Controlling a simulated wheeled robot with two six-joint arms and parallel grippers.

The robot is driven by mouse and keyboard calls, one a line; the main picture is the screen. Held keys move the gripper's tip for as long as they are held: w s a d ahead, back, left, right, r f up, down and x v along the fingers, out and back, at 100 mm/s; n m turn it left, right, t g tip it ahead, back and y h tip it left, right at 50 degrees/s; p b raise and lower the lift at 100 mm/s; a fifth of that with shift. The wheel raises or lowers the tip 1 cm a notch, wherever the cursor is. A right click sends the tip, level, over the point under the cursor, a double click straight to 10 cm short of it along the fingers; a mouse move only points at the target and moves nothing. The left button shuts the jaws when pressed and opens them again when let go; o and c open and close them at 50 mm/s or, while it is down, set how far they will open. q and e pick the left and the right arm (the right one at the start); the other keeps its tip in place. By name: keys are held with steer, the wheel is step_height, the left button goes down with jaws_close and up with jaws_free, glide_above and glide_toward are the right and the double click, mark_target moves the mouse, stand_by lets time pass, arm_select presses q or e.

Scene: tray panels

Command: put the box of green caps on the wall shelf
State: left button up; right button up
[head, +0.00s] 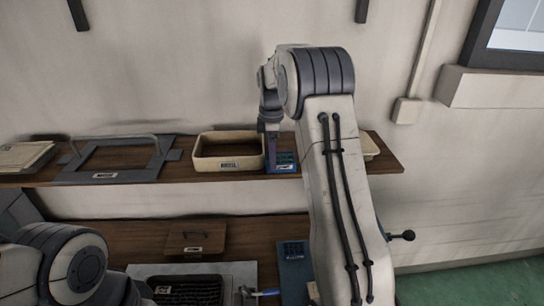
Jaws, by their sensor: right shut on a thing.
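The wall shelf (190,174) is a long brown board across the middle of the head view. A small blue box (284,166) with a dark, greenish top, which looks like the box of green caps, is at the shelf's front edge, just right of a cream tray. My right gripper (272,130) points down at the box's back left and is shut on it. I cannot tell whether the box rests on the board or hangs just above it. My right forearm hides the shelf to the right of the box. My left arm shows at the lower left; its fingertips are out of view.
The cream tray (228,164), a grey frame with a handle (113,171) and a stack of papers (22,156) stand on the shelf. Below is a brown bench (140,236) with a brown lidded box (195,238), a black grid tray (190,292) and a blue panel (294,271).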

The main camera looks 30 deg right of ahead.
steer(key=shift+f, duration=0.15)
steer(key=o, duration=1.4)
